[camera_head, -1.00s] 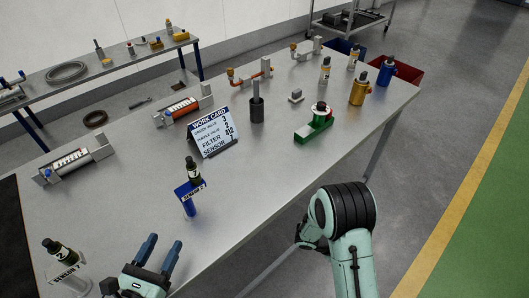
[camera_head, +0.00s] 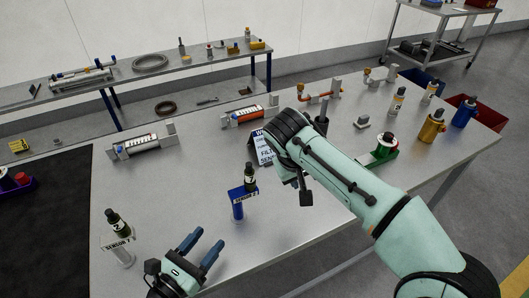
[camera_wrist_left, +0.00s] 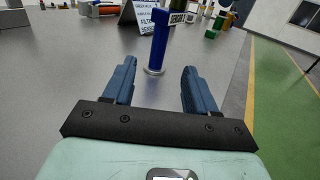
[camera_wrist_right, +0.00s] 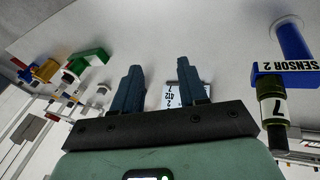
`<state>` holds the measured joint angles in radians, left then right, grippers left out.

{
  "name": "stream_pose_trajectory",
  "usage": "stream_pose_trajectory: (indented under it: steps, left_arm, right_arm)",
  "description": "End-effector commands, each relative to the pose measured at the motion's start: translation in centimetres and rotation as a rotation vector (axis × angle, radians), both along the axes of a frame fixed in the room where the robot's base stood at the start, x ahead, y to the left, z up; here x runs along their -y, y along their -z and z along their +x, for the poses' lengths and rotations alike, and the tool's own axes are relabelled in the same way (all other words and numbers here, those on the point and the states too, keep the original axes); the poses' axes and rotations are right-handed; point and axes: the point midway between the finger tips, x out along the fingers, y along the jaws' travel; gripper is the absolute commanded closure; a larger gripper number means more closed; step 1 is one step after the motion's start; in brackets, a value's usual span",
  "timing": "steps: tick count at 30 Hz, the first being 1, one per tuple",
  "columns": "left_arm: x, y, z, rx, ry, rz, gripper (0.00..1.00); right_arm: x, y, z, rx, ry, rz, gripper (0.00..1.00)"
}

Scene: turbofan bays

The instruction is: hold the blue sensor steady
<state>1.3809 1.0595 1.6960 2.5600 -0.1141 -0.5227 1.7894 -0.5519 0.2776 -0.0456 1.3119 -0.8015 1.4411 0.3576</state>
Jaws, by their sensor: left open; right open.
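The blue sensor stand (camera_head: 237,209), labelled SENSOR 2, stands upright on the grey table. A dark-capped cylinder with a white band (camera_head: 249,180) sits on its blue bracket. My left gripper (camera_head: 203,245) is open and empty, short of the post. In the left wrist view the blue post (camera_wrist_left: 159,42) shows beyond and between the fingers, apart from them. My right gripper (camera_wrist_right: 158,68) is open and empty. In the right wrist view the post (camera_wrist_right: 292,40) lies off to the right, outside its jaws. My right arm hides the right fingers in the head view.
A similar stand with a clear post (camera_head: 120,249) is to the left. The work card (camera_head: 262,150) is partly hidden behind my right arm. A green fixture (camera_head: 378,162) and gold (camera_head: 432,128) and blue (camera_head: 466,112) canisters stand at the right. The table's near edge is close.

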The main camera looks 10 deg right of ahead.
Motion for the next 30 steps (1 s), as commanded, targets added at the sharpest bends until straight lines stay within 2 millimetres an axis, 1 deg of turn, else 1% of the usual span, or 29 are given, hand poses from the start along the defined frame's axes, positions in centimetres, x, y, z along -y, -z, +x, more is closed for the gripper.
stream_pose_trajectory:
  steps: [1, 3, 6, 10, 14, 19, 23, 30]
  left_arm:
    - [0.0, 0.0, 0.0, 0.000, 0.000, 0.000, 0.43]
    - [0.0, 0.0, 0.0, 0.000, 0.000, 0.000, 0.43]
    - [0.0, 0.0, 0.0, 0.000, 0.000, 0.000, 0.43]
    - [0.0, 0.0, 0.0, 0.000, 0.000, 0.000, 0.43]
    - [0.1, 0.0, 0.2, 0.000, 0.001, 0.000, 0.43]
    - [1.1, 0.0, 1.3, 0.001, 0.003, 0.000, 0.43]
    - [2.6, -0.1, 3.0, 0.002, 0.003, 0.001, 0.43]
    - [5.4, -0.1, 6.6, 0.003, 0.003, 0.000, 0.43]
  right_arm:
    - [-2.2, -2.1, -0.1, 0.038, -0.042, 0.078, 0.57]
    - [-4.8, -4.4, -0.5, 0.074, -0.097, 0.167, 0.57]
    - [-7.6, -7.3, -1.2, 0.118, -0.163, 0.272, 0.57]
    - [-9.8, -9.7, -2.0, 0.149, -0.218, 0.356, 0.57]
    - [-10.7, -10.9, -2.4, 0.163, -0.244, 0.392, 0.57]
    - [-10.8, -11.0, -2.5, 0.164, -0.247, 0.398, 0.57]
    - [-10.8, -10.9, -2.4, 0.163, -0.246, 0.396, 0.57]
    - [-10.8, -10.9, -2.4, 0.163, -0.246, 0.395, 0.57]
